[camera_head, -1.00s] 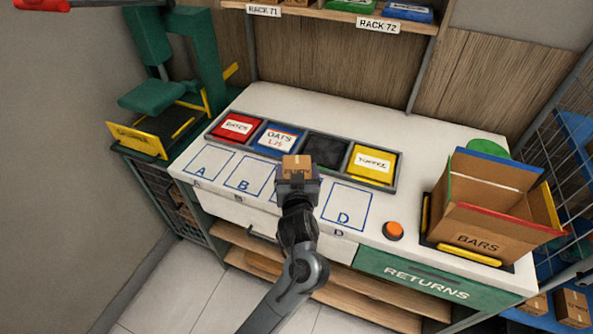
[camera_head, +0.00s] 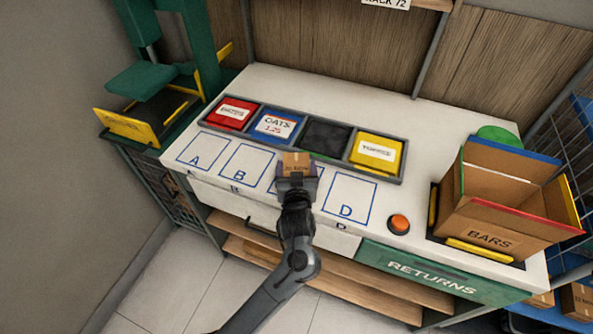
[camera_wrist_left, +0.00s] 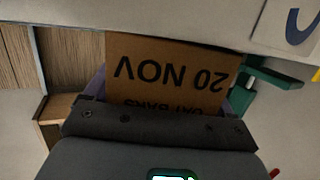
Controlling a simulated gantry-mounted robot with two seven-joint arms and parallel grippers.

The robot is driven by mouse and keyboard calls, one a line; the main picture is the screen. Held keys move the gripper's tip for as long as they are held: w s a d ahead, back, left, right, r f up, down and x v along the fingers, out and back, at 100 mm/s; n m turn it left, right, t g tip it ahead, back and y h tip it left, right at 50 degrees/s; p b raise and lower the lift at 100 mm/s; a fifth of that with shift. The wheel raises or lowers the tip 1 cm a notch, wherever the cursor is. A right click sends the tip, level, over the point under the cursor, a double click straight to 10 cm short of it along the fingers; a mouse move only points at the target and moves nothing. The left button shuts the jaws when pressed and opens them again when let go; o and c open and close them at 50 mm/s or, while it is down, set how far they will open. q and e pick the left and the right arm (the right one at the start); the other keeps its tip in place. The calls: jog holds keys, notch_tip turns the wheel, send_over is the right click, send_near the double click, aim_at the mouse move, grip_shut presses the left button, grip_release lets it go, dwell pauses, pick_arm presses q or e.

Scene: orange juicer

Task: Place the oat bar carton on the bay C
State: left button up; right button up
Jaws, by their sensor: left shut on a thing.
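The oat bar carton (camera_head: 296,161) is a small brown box. My left gripper (camera_head: 297,181) is shut on it, over or at bay C (camera_head: 272,184), the blue outline between bay B (camera_head: 246,166) and bay D (camera_head: 348,197). The carton and gripper hide most of bay C, and I cannot tell whether the carton touches the surface. In the left wrist view the carton (camera_wrist_left: 172,75) shows "20 NOV" upside down between the purple fingers. My right gripper is not in view.
Behind the bays stands a tray (camera_head: 299,153) with red, blue, black and yellow sections. Bay A (camera_head: 197,152) is empty, as are B and D. To the right are an orange button (camera_head: 398,224) and an open BARS box (camera_head: 497,224). A green press (camera_head: 150,83) stands left.

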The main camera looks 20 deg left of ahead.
pick_arm(q)
jog(key=shift+f, duration=0.1)
dwell(0.3)
jog(key=o, duration=1)
jog(key=shift+d, duration=0.1)
jog(key=p+v, duration=0.3)
jog(key=v, duration=0.9)
jog(key=s+a+f+m+g+h, duration=0.3)
jog(key=s+f+g+h, duration=0.25)
jog(key=s+f, duration=0.45)
jog(key=s+a+m+g, duration=0.1)
jog(key=s+a, duration=0.1)
jog(key=s, duration=0.3)
jog(key=s+a+f+m+g, duration=0.1)
jog(key=s+g, duration=0.1)
jog(key=s, duration=0.3)
jog(key=s+a+f+m+g, duration=0.1)
jog(key=s+a+g, duration=0.1)
jog(key=s, duration=0.3)
jog(key=shift+s+a+g, duration=0.25)
jog(key=shift+a, duration=0.1)
